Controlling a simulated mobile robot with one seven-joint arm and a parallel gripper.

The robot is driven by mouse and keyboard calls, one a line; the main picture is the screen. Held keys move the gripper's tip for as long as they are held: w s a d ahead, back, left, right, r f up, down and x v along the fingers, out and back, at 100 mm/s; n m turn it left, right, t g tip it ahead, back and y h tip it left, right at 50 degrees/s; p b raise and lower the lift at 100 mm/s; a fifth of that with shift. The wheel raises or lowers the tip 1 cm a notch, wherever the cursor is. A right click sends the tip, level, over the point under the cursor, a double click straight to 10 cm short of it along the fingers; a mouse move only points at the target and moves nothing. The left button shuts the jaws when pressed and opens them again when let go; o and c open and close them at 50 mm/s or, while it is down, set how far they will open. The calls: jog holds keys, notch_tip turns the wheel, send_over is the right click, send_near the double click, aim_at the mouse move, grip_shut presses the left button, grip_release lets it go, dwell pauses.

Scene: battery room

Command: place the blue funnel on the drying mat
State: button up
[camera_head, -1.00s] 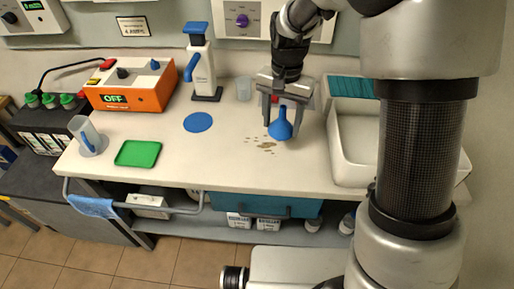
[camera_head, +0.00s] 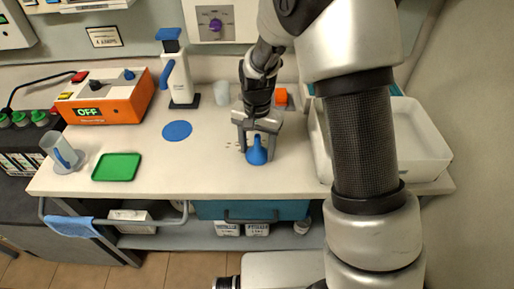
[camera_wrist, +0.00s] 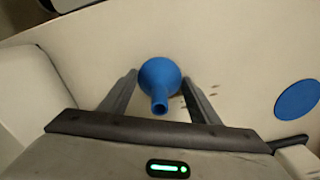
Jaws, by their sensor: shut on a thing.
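The wrist view shows the funnel (camera_wrist: 160,78) between the two fingers of my gripper (camera_wrist: 160,84). The fingers are shut on it. It is over the right-middle part of the worktop; the gap beneath is hard to judge. A flat round blue mat (camera_head: 177,130), likely the drying mat, lies bare to its left. The mat (camera_wrist: 298,99) also shows at the right of the wrist view.
A green tray (camera_head: 117,167), a clear jug (camera_head: 59,151) and an orange box (camera_head: 107,101) are on the left. A white and blue dispenser (camera_head: 178,77) stands behind the mat. A white basin (camera_head: 425,139) is on the right. Brown spots lie beside the funnel.

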jog(key=shift+f, duration=0.2)
jog(key=o, duration=1)
jog(key=shift+r, duration=0.1)
